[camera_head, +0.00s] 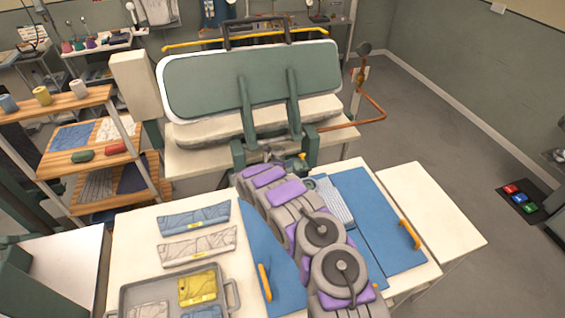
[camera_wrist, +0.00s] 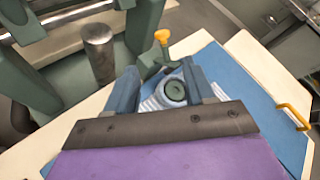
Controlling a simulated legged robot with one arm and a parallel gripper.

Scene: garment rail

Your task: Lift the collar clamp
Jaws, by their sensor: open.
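My gripper (camera_wrist: 159,70) is open in the wrist view, its two blue-grey fingers spread and nothing held between them. A green lever with a yellow knob (camera_wrist: 163,37) stands just beyond the fingertips; it seems to be the collar clamp, and its yellow knob also shows in the head view (camera_head: 302,156). A round grey-green piece (camera_wrist: 174,90) shows between the fingers, over a striped blue-white cloth (camera_head: 335,203). I cannot tell whether any finger touches the lever. In the head view my arm hides most of the gripper and the clamp's base.
The raised green press plate (camera_head: 205,88) stands behind on two uprights. A blue board (camera_head: 385,225) with a yellow handle (camera_head: 409,234) lies on the right. Folded cloths (camera_head: 195,218) and a grey tray (camera_head: 123,300) lie on the left. A shelf unit (camera_head: 75,105) stands at the far left.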

